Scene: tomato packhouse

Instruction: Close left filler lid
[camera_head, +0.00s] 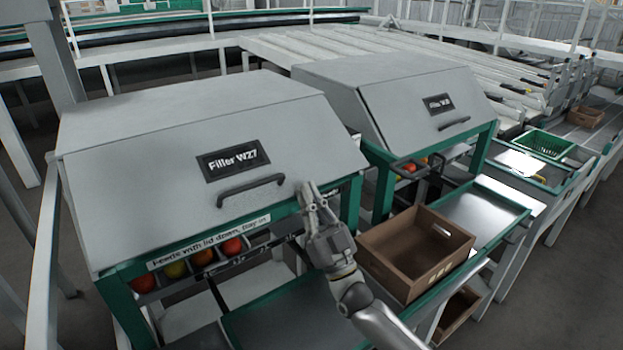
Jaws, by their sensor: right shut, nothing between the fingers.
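The left filler lid (150,160) is a grey sloped cover labelled "Filler W27", with a black handle (250,188) on its front face. It is down on the green machine frame, and several red, orange and greenish tomatoes (203,258) show in the opening under its front edge. My right gripper (311,190) is shut and empty. It appears at the lid's lower right edge, just right of the handle; I cannot tell whether it touches the lid. My left gripper is not in view.
A second filler (400,95), labelled "Filler W28", stands to the right with its lid down. A brown crate (395,262) stands on the bench right of my right arm. A green crate (543,144) is farther right. The bench (480,212) beyond the brown crate is clear.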

